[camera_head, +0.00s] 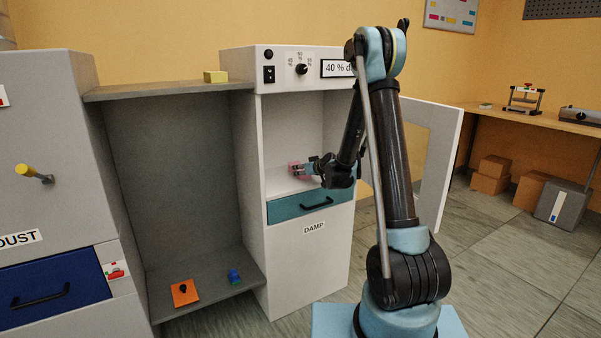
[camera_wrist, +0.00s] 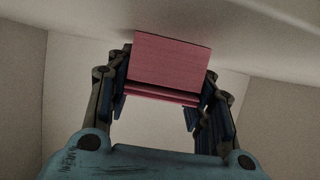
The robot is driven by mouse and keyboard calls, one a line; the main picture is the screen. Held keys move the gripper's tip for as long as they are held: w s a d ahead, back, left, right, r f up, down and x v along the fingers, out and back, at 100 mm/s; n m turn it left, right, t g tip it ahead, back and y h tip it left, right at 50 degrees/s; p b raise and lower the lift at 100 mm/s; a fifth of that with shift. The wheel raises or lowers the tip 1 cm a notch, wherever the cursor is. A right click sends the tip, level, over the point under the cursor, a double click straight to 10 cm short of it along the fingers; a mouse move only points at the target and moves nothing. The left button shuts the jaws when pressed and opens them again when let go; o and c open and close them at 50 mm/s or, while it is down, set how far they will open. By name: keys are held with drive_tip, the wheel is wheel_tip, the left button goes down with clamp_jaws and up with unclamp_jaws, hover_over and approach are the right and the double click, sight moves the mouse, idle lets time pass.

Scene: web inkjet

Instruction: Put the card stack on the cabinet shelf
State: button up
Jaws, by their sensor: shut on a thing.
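The card stack is a pink block with layered edges. In the wrist view the card stack (camera_wrist: 172,60) sits between the two fingers of my gripper (camera_wrist: 160,100), which is shut on it. In the head view the card stack (camera_head: 294,168) is small and partly hidden by my gripper (camera_head: 303,169). Both are inside the open white cabinet (camera_head: 283,130) marked DAMP, just above or at the shelf (camera_head: 283,187). I cannot tell whether the stack touches the shelf.
The cabinet door (camera_head: 440,150) stands open to the right, behind my arm. A teal drawer (camera_head: 290,208) is below the shelf. A grey open rack (camera_head: 180,150) stands left, with an orange card (camera_head: 184,293) and a blue block (camera_head: 234,276) on its bottom. A yellow block (camera_head: 215,76) lies on top.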

drive_tip(key=o, duration=1.2)
drive_tip(key=shift+o, duration=0.2)
drive_tip(key=shift+s, duration=0.1)
drive_tip(key=s+d+r+m+g+h, duration=0.1)
drive_tip(key=s+d+r, duration=0.1)
drive_tip(key=s+d, duration=0.5)
drive_tip(key=s+d+r+g+h, duration=0.1)
drive_tip(key=s+d+r+g, duration=0.15)
drive_tip(key=s, duration=0.95)
drive_tip(key=s+d+r+m+g+h, duration=0.1)
drive_tip(key=s+d+r, duration=0.1)
drive_tip(key=s+d, duration=0.5)
drive_tip(key=s+d+f+m+g+h, duration=0.1)
drive_tip(key=s+d+f, duration=0.1)
drive_tip(key=s, duration=0.7)
drive_tip(key=s+d+f+m+g+h, duration=0.2)
drive_tip(key=s+d, duration=0.2)
drive_tip(key=s, duration=0.5)
drive_tip(key=s+d+f+m+g+h, duration=0.1)
drive_tip(key=s+d+f, duration=0.1)
drive_tip(key=s, duration=0.7)
drive_tip(key=shift+s+d+m, duration=0.3)
drive_tip(key=shift+s+d, duration=0.05)
drive_tip(key=shift+d, duration=0.45)
drive_tip(key=shift+g, duration=0.25)
